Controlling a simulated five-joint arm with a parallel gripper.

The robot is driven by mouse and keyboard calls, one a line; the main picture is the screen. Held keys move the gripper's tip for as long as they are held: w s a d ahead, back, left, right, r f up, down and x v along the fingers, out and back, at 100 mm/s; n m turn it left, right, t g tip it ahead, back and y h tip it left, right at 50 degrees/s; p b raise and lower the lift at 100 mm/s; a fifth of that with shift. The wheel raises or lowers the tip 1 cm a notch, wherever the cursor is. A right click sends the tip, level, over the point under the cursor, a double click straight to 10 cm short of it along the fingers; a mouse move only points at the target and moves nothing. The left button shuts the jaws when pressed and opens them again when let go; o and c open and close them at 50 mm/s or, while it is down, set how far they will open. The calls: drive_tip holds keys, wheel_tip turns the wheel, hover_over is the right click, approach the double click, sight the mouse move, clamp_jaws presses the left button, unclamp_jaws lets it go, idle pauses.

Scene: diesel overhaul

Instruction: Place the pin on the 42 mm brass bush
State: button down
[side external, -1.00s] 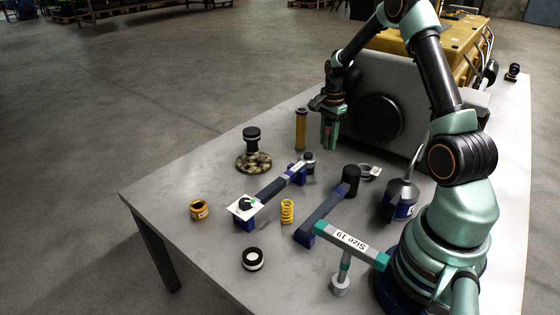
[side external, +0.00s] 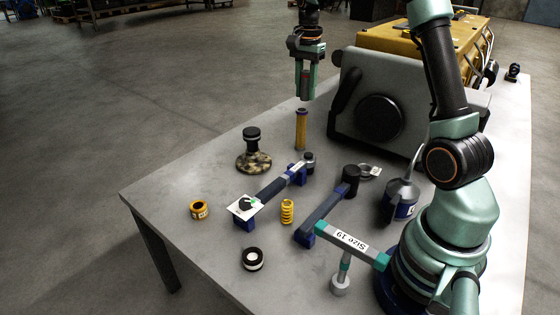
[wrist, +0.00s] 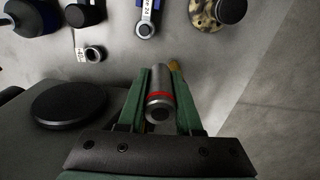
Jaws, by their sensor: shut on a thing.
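The pin (wrist: 159,98) is a grey steel cylinder with a red band. My gripper (wrist: 160,90) is shut on it, with a green finger on each side. In the side view my gripper (side external: 305,88) hangs high, above the tall yellow cylinder (side external: 301,130), with the pin mostly hidden between its fingers. A short brass-coloured ring (side external: 200,211) with a white label stands at the table's left edge; it looks like the brass bush, but the label is too small to read. The pin is well apart from it.
A grey tagged ring (side external: 367,171) lies near the large grey housing (side external: 400,90).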

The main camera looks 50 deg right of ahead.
drive_tip(key=w+a+r+n, duration=0.1)
drive_tip(key=w+a+n, duration=0.25)
drive_tip(key=a, duration=0.45)
drive_tip(key=w+a+n, duration=0.3)
drive_tip(key=a+n, duration=0.1)
drive_tip(key=a, duration=0.4)
drive_tip(key=r+n, duration=0.1)
drive_tip(key=n, duration=0.6)
hover_over(198, 205)
wheel_tip(198, 205, down, 19)
drive_tip(key=shift+f, duration=0.15)
drive_tip(key=shift+f, duration=0.15)
drive_tip(key=c, duration=0.6)
unclamp_jaws()
